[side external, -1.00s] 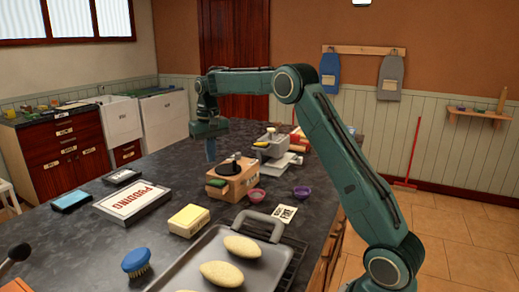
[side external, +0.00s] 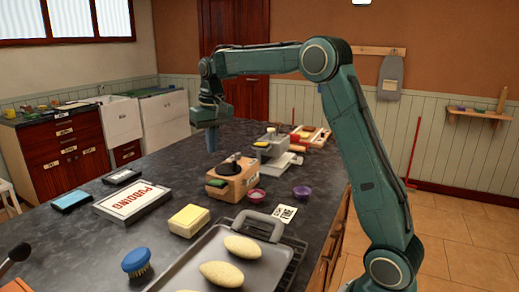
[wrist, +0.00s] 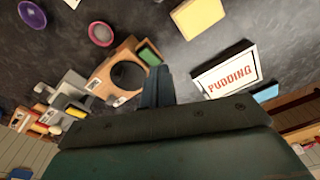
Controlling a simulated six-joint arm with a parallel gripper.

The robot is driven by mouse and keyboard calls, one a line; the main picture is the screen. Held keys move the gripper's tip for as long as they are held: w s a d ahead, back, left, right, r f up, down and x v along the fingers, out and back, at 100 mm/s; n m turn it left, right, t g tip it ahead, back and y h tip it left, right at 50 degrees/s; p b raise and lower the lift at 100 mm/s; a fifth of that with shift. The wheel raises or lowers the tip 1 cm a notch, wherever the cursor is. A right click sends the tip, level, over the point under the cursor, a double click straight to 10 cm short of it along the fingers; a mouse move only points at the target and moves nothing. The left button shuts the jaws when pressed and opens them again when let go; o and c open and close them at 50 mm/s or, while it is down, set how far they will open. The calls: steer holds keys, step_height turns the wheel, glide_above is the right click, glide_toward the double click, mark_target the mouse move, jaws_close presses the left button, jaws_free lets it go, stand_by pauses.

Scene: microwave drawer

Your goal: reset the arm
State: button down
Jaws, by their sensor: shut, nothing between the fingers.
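My gripper (side external: 211,143) hangs above the far part of the dark countertop (side external: 110,228), pointing down. Its fingers are shut and hold nothing. In the wrist view the shut fingers (wrist: 158,84) show in the middle, over the counter. A cardboard box (side external: 235,178) with a dark round thing on top and a green item at its front stands just nearer the camera than my gripper. The box also shows in the wrist view (wrist: 104,66), left of the fingers. My gripper appears apart from everything.
Two small bowls (side external: 302,192) sit right of the cardboard box. A grey appliance (side external: 272,150) stands behind it.

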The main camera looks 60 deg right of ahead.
steer(key=s+a+r+n+t, duration=0.1)
steer(key=s+a+r, duration=0.45)
steer(key=s, duration=0.25)
steer(key=s+a+f+n+t, duration=0.1)
steer(key=s+a+f+n, duration=0.1)
steer(key=s, duration=0.9)
steer(key=s+a+f+n+t, duration=0.2)
steer(key=s+a+f, duration=0.2)
steer(key=s, duration=0.7)
steer(key=shift+s+a+f+t, duration=0.15)
steer(key=shift+s+a+t, duration=0.15)
steer(key=shift+a, duration=1)
steer(key=shift+w, duration=0.1)
